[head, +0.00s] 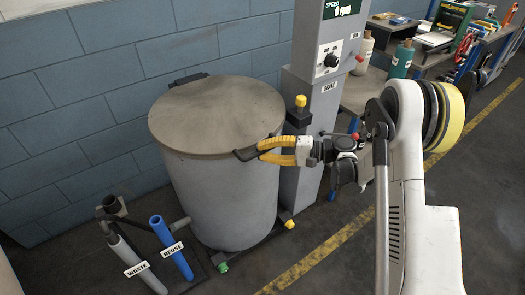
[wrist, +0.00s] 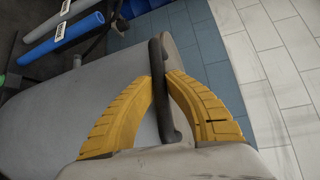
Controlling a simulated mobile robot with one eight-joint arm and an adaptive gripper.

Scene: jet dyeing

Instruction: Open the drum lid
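The drum (head: 225,195) is a grey cylinder against the wall in the head view. Its round brown-grey lid (head: 215,110) lies flat on top, closed. A dark handle (head: 245,154) sticks out from the lid's rim at the front right; in the wrist view it is a dark bar (wrist: 158,60). My gripper (head: 259,151) reaches in from the right with its yellow fingers at the handle. In the wrist view my gripper (wrist: 160,77) has a fingertip on each side of the bar, closed against it.
A grey control column (head: 308,120) with a knob stands just right of the drum. A blue pipe (head: 171,248) and a grey pipe (head: 137,264) stand at the front left. A block wall (head: 90,80) is behind. The floor at the front right is clear.

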